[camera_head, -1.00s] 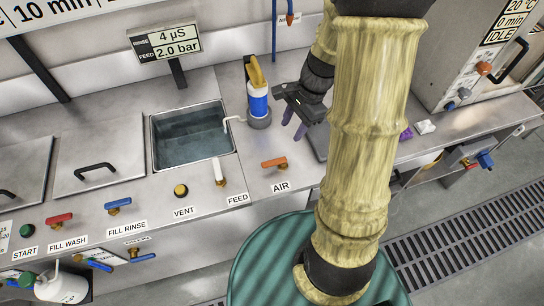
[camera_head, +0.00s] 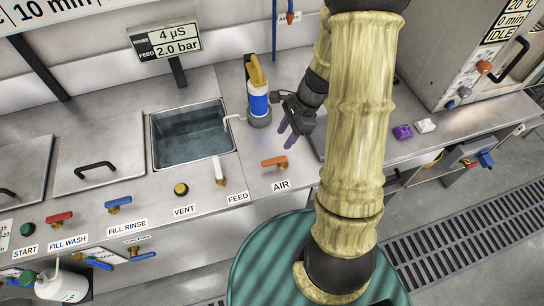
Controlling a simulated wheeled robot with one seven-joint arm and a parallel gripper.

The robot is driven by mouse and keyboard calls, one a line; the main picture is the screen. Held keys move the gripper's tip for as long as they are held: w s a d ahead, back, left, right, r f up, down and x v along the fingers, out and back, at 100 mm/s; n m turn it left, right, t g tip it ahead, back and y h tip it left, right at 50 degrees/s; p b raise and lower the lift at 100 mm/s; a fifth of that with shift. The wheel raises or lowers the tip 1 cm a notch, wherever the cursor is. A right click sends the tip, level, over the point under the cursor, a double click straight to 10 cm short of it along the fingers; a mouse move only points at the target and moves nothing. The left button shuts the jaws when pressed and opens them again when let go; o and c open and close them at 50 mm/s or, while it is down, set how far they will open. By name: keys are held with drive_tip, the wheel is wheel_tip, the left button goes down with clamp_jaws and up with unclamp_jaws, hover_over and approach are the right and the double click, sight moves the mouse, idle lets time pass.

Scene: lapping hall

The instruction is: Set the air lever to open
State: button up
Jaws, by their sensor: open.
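The air lever (camera_head: 273,161) has an orange handle lying roughly left to right on the steel counter, just above the label AIR (camera_head: 281,185). My gripper (camera_head: 287,134) is open, with purple fingertips pointing down and to the left. It is above and slightly right of the lever in the picture, apart from it and empty. My arm hides part of the counter to the right of the gripper.
The white FEED lever (camera_head: 219,171) stands left of the air lever. A water-filled sink (camera_head: 190,140) lies further left. Purple and white blocks (camera_head: 403,132) lie at right.

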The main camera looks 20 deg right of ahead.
sight(270, 161)
drive_tip(key=x, duration=1.1)
drive_tip(key=shift+a+f+b, duration=0.15)
drive_tip(key=shift+f+b, duration=0.05)
drive_tip(key=shift+b, duration=0.2)
clamp_jaws()
